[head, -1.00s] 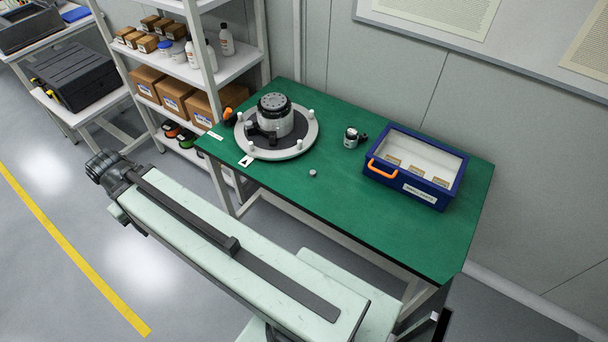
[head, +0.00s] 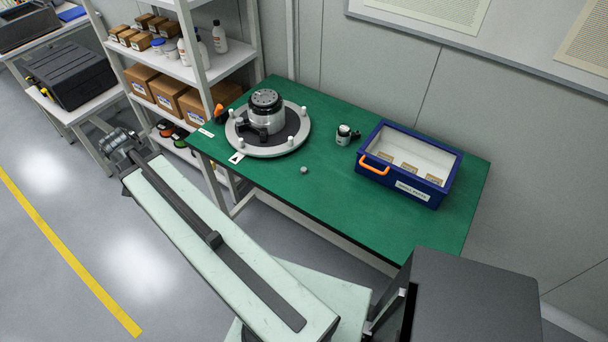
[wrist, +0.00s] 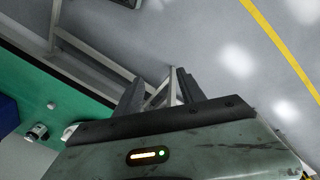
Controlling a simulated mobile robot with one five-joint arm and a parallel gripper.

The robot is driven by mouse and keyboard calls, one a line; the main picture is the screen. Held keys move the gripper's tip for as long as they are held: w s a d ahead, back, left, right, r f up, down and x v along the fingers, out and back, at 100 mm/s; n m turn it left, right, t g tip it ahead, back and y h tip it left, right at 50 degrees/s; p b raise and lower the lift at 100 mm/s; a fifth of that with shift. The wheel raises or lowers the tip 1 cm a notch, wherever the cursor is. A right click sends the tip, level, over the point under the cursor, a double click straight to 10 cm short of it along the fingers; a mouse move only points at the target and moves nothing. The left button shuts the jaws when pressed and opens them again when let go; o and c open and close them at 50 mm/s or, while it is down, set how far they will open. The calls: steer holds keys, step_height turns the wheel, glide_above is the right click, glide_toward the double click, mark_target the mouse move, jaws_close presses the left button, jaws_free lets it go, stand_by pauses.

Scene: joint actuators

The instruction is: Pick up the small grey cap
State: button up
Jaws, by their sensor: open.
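The small grey cap (head: 304,170) lies on the green table (head: 340,205), near its front edge, to the right of the round turntable. In the wrist view the cap (wrist: 51,105) shows small at the left, on the green top. My gripper (wrist: 160,85) is open and empty, its two dark fingers apart over the floor. It is well away from the cap. In the head view my arm reaches to the left in front of the table, and the fingers are not clearly seen there.
A round turntable (head: 238,135) with a grey and black actuator (head: 266,112) stands at the table's left. A small actuator (head: 344,135) and a blue parts box (head: 385,182) with an orange handle stand right of it. A shelf (head: 232,62) is behind. The table around the cap is clear.

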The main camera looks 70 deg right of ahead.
steer(key=s+d+f+m+g+b, duration=0.1)
steer(key=s+d+m, duration=0.4)
steer(key=d, duration=0.4)
steer(key=s+d+f+m+b, duration=0.1)
steer(key=s+d+f+m, duration=0.1)
steer(key=s+d+m, duration=0.5)
steer(key=m+g+b, duration=0.2)
steer(key=m, duration=0.5)
glide_toward(304, 169)
steer(key=a, duration=0.1)
steer(key=f+b, duration=0.2)
steer(key=shift+s+d+f+h, duration=0.1)
steer(key=shift+s+f+h, duration=0.15)
steer(key=shift+f+h, duration=0.15)
steer(key=b+x, duration=0.1)
steer(key=x, duration=0.1)
steer(key=b+x, duration=0.1)
steer(key=b, duration=0.1)
steer(key=b+x, duration=0.2)
steer(key=shift+s+d+f, duration=0.15)
steer(key=shift+d+f, duration=0.15)
steer(key=shift+d, duration=0.05)
steer(key=shift+r, duration=0.2)
jaws_close()
